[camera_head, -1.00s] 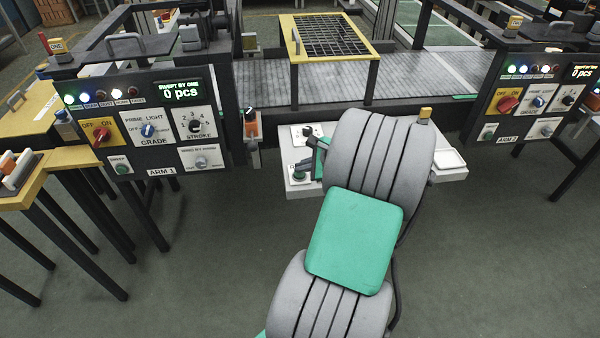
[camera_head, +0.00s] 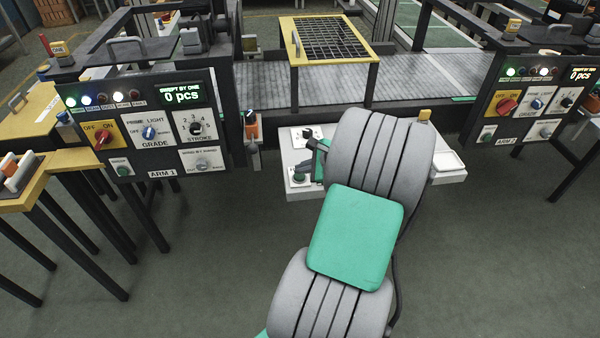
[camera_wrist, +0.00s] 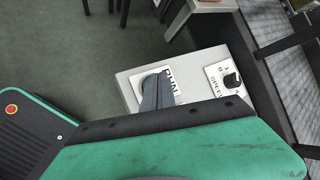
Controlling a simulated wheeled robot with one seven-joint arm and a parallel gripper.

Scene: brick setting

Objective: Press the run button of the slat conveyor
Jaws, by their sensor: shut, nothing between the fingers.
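The slat conveyor (camera_head: 400,72) runs across the back in the head view. Its white control panel (camera_head: 448,178) sits at the front; the panel also shows in the wrist view (camera_wrist: 130,79). The green run button (camera_head: 298,181) is near the panel's left front corner. In the wrist view the RUN label (camera_wrist: 173,82) shows beside my gripper (camera_wrist: 153,92), whose fingers cover most of the button. My gripper is shut and empty, with its fingertips at the button. I cannot tell whether they touch it or whether it is pressed down.
A black speed knob (camera_wrist: 231,80) is on the same panel, beside the RUN label. Control boxes for ARM 1 (camera_head: 160,171) and ARM 2 (camera_head: 508,138) stand left and right. A yellow-framed mesh guard (camera_head: 330,38) stands over the belt.

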